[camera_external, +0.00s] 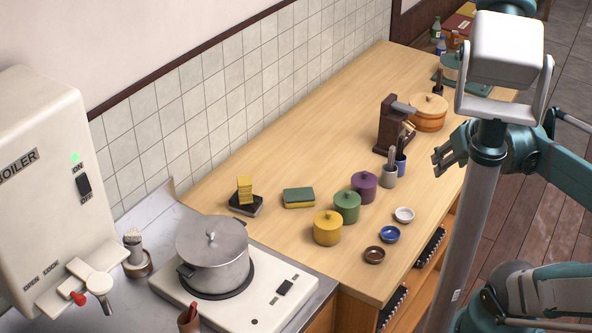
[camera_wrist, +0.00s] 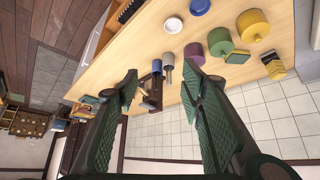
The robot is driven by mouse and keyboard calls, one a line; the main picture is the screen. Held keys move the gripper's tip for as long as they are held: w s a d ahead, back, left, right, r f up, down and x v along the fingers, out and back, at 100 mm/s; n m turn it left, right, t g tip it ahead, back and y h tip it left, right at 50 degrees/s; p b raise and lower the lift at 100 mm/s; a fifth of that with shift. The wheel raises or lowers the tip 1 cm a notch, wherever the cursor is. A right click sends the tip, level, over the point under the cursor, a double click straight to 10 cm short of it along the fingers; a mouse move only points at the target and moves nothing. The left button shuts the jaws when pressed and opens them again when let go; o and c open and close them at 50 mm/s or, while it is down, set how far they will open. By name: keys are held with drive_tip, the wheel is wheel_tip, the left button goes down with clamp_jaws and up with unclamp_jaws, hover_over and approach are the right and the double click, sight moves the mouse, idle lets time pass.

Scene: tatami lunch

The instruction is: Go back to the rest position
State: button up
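My gripper (camera_external: 444,157) is at the right in the external view, in front of the wooden counter's (camera_external: 250,160) edge and apart from the things on it. In the wrist view its two fingers (camera_wrist: 160,95) are spread wide with nothing between them touching the pads. My gripper is open and empty. Part of my arm is hidden behind my own column in the external view.
Yellow (camera_external: 327,230), green (camera_external: 347,208) and purple (camera_external: 364,187) lidded pots stand on the counter, with small bowls (camera_external: 389,234) in front. Utensil cups (camera_external: 388,177) and a dark brown stand (camera_external: 389,130) are nearest my gripper. A steel pot (camera_external: 213,262) sits on the stove.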

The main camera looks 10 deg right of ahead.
drive_tip(key=shift+f, duration=0.1)
drive_tip(key=shift+f+b, duration=0.75)
drive_tip(key=shift+b, duration=0.1)
idle(0.8)
